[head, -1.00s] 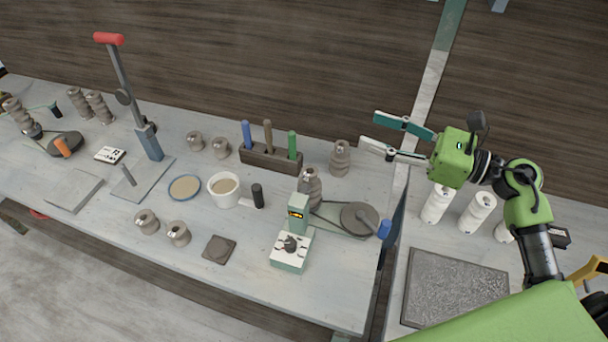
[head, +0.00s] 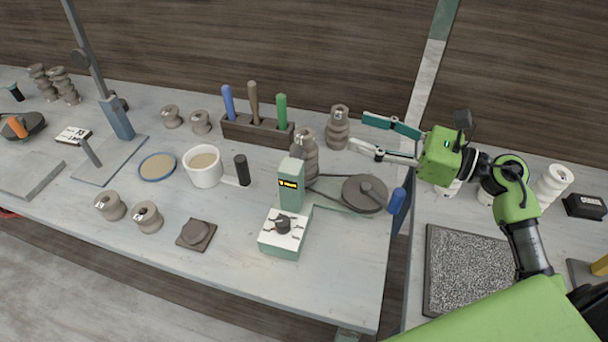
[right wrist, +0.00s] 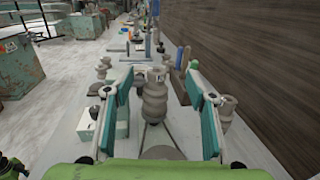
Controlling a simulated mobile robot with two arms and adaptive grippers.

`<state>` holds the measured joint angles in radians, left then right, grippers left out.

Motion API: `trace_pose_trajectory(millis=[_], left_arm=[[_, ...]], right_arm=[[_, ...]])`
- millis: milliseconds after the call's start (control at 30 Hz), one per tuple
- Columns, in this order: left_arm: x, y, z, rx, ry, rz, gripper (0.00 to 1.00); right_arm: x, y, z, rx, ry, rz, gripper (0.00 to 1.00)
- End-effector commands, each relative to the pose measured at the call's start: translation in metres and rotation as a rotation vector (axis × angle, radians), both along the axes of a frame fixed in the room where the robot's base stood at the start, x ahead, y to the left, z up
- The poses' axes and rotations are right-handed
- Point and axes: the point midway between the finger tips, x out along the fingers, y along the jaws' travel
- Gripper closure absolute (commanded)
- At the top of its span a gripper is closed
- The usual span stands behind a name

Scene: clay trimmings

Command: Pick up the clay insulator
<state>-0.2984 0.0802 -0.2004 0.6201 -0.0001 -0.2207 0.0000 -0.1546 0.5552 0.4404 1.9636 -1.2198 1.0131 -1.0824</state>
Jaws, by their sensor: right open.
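Several ribbed grey-brown clay insulators stand on the left table. One (head: 306,155) stands upright behind the green device with a dial; another (head: 337,127) stands at the back right. My right gripper (head: 358,131) is open and empty, just right of the back one in the picture, fingers pointing left. In the right wrist view, the insulator behind the device (right wrist: 155,95) shows ahead between the open fingers, apart from them. The back one (right wrist: 225,110) shows by the right finger, partly covered. I cannot tell which one the task means. My left gripper is not in view.
The green device (head: 284,232) and a flat grey wheel (head: 364,193) with a blue handle are in front of the gripper. A tool block (head: 257,130) stands at the back. A white cup (head: 202,170) and small clay pieces are farther left.

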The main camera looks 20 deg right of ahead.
Motion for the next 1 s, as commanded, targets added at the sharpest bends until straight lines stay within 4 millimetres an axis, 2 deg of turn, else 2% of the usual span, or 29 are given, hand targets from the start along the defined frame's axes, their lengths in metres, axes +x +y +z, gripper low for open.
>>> trace_pose_trajectory(millis=[33, 133, 267, 433, 733, 1000], left_arm=[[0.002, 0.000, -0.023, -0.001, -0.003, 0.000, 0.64], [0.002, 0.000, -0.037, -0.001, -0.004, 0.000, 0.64], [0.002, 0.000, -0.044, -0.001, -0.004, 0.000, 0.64], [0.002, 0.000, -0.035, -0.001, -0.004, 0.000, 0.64], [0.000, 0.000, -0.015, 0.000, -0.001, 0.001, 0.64], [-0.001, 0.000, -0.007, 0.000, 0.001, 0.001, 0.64]], right_arm=[[0.000, 0.000, -0.023, -0.001, -0.001, 0.000, 0.49], [0.000, 0.000, -0.037, -0.001, -0.001, 0.000, 0.49], [0.000, 0.000, -0.044, -0.001, -0.001, 0.000, 0.49], [0.012, 0.012, -0.040, 0.004, -0.002, 0.000, 0.49], [0.050, 0.053, -0.040, 0.004, -0.001, 0.000, 0.49], [0.064, 0.069, -0.042, 0.004, 0.000, 0.000, 0.49]])
